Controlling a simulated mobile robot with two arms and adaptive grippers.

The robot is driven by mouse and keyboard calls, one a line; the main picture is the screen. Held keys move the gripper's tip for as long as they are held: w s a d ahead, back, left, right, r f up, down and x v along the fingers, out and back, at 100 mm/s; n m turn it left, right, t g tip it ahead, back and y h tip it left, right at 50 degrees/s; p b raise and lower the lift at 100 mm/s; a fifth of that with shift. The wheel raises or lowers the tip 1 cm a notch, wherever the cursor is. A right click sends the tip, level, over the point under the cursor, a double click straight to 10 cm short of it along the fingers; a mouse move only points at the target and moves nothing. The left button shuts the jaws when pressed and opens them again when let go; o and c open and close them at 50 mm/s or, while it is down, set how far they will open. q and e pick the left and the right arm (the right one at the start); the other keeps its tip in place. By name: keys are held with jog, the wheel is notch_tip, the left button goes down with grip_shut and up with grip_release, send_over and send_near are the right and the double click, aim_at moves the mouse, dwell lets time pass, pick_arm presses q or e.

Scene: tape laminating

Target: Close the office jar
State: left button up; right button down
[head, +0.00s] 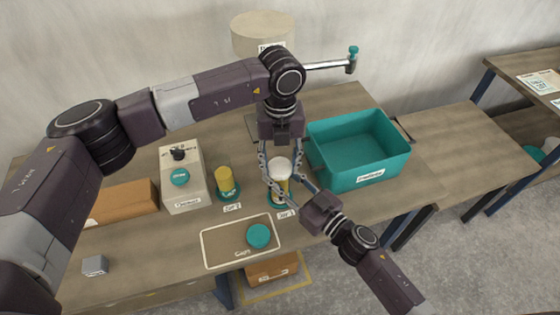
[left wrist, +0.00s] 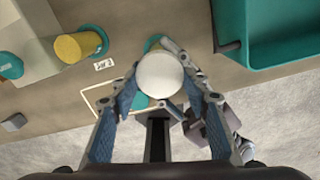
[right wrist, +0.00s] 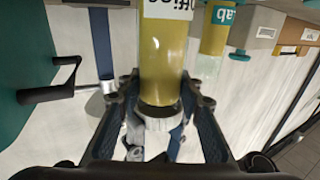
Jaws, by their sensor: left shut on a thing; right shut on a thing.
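The office jar (right wrist: 163,70), clear with yellow contents and an "office" label, stands upright on a teal round base (head: 279,201) near the table's middle. The white lid (head: 279,168) sits at the jar's mouth; whether it is fully seated I cannot tell. My left gripper (head: 278,172) comes down from above, shut on the lid, which shows round between its fingers in the left wrist view (left wrist: 160,74). The fingers hide part of the jar.
A second yellow jar (head: 223,178) stands to the left, beside a pale box (head: 183,190). A teal bin (head: 345,179) is close on the right. A teal lid (head: 258,235) lies on the outlined mat (head: 220,252) in front. A small grey block (head: 95,265) lies front left.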

pick_arm(q)
jog(key=m, duration=0.4)
jog(key=shift+a, duration=0.1)
jog(key=m, duration=0.3)
jog(key=shift+a+m, duration=0.1)
jog(key=shift+m, duration=0.3)
jog(key=m, duration=0.5)
jog(key=shift+w+m, duration=0.15)
jog(key=shift+m, duration=0.15)
jog(key=m, duration=0.3)
jog(key=shift+m, duration=0.3)
jog(key=m, duration=0.3)
jog(key=shift+w+a+m, duration=0.1)
jog(key=shift+w+m, duration=0.05)
jog(key=shift+m, duration=0.25)
jog(key=m, duration=0.5)
jog(key=shift+w, duration=0.1)
jog(key=m, duration=0.5)
jog(key=shift+m, duration=0.4)
jog(key=m, duration=0.3)
jog(key=shift+d+m, duration=0.25)
jog(key=shift+m, duration=0.05)
jog(key=o, duration=0.7)
